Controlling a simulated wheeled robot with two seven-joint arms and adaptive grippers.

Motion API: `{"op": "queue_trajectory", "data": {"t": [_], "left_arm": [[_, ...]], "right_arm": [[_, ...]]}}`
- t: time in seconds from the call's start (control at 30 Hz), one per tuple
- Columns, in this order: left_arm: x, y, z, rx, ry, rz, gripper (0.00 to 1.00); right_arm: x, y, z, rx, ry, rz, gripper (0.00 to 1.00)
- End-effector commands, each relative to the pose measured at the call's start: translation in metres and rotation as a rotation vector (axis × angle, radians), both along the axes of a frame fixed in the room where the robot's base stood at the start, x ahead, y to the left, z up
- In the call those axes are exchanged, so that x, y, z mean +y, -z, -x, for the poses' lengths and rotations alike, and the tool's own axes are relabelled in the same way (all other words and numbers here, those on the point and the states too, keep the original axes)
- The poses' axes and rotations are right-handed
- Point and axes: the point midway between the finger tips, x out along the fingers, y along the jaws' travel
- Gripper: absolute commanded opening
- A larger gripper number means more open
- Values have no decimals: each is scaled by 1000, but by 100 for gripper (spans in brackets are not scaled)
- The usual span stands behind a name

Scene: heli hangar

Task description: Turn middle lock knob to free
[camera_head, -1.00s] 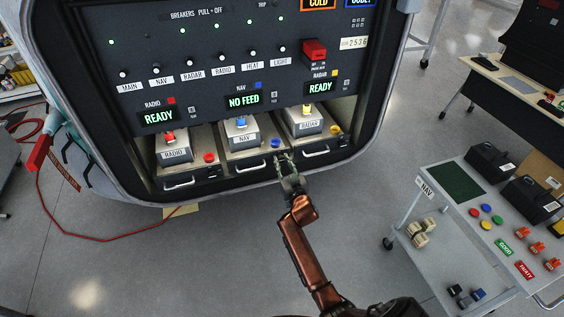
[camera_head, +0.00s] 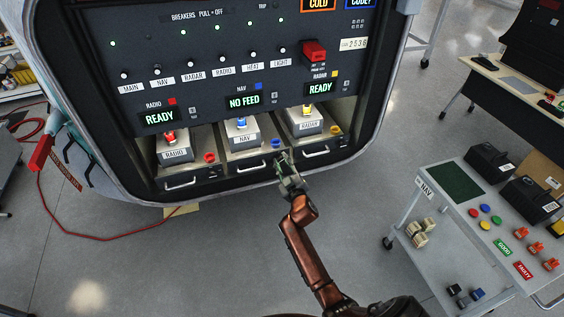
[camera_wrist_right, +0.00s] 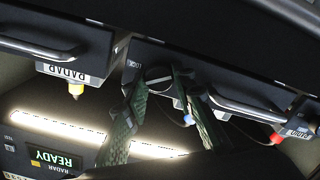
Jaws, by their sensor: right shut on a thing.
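The middle NAV tray (camera_head: 243,160) sits in the panel bay under a NO FEED screen (camera_head: 244,102). Its round lock knob (camera_wrist_right: 158,74) shows in the right wrist view, next to a LOCK label on the tray front. In the head view my gripper hides this knob. My right gripper (camera_head: 284,160) is at the right end of the NAV tray front. In the right wrist view its green fingers (camera_wrist_right: 163,85) are on either side of the knob, shut on it. The knob's exact setting is hard to read. My left gripper is not in view.
The RADIO tray (camera_head: 178,180) and RADAR tray (camera_head: 318,149) flank the NAV tray, both under READY screens. The NAV tray's handle (camera_wrist_right: 240,108) is close beside the fingers. A cart (camera_head: 408,205) with parts stands at right. The floor between is clear.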

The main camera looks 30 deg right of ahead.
Motion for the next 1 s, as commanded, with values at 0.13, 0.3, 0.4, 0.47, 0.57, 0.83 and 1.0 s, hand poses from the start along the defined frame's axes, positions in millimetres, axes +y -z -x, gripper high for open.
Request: {"op": "queue_trajectory", "data": {"t": [0.13,0.3,0.4,0.47,0.57,0.83,1.0], "left_arm": [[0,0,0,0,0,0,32],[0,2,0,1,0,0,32],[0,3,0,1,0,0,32],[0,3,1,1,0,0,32],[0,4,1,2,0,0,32],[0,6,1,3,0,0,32],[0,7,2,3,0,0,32]], "right_arm": [[1,1,0,33,-2,137,0],[1,1,0,71,-1,295,0],[2,2,0,93,-2,387,0],[2,2,0,106,-3,442,0],[2,2,0,128,-3,536,0],[2,3,0,182,-3,758,0],[2,3,0,208,-2,864,0]]}}
